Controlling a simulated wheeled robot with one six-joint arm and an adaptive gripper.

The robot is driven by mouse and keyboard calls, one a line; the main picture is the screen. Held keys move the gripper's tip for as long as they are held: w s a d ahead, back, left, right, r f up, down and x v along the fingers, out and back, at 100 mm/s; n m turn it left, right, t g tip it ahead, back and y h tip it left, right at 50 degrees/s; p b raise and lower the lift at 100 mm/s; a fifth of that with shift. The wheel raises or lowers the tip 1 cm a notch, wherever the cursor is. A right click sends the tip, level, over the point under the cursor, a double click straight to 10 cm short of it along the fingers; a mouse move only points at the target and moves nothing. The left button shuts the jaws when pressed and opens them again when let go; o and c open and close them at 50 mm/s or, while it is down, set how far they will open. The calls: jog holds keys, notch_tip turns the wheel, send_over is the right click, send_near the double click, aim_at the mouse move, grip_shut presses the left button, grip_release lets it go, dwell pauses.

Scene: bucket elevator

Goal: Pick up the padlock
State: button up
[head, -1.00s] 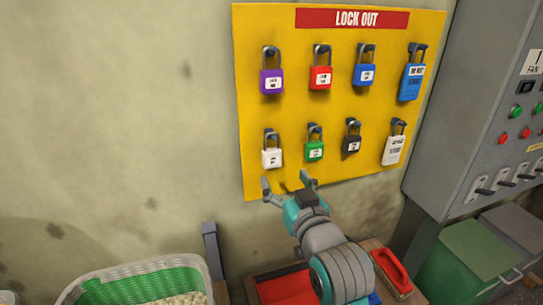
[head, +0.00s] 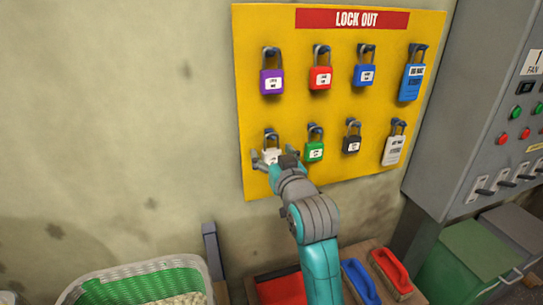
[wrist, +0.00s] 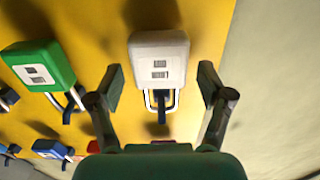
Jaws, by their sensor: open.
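Several padlocks hang on hooks on the yellow lock out board (head: 375,110). The white padlock (head: 271,157) hangs at the lower left of the board, partly hidden by my gripper (head: 274,157). In the wrist view the white padlock (wrist: 160,60) hangs between the spread fingers of my gripper (wrist: 161,88), with a gap on each side. My gripper is open. The green padlock (head: 314,151) hangs just to the right in the head view; in the wrist view it is the green body (wrist: 38,65) at left, outside the fingers.
Purple (head: 271,81), red (head: 320,78), blue (head: 364,76) and black (head: 351,145) padlocks hang nearby. Blue and white tags hang at the board's right. A grey panel (head: 470,110) stands at right. A green-and-white basket (head: 135,280) is below left.

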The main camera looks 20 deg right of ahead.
jog(key=shift+w, duration=0.4)
jog(key=c, duration=1.3)
jog(key=shift+r, duration=0.2)
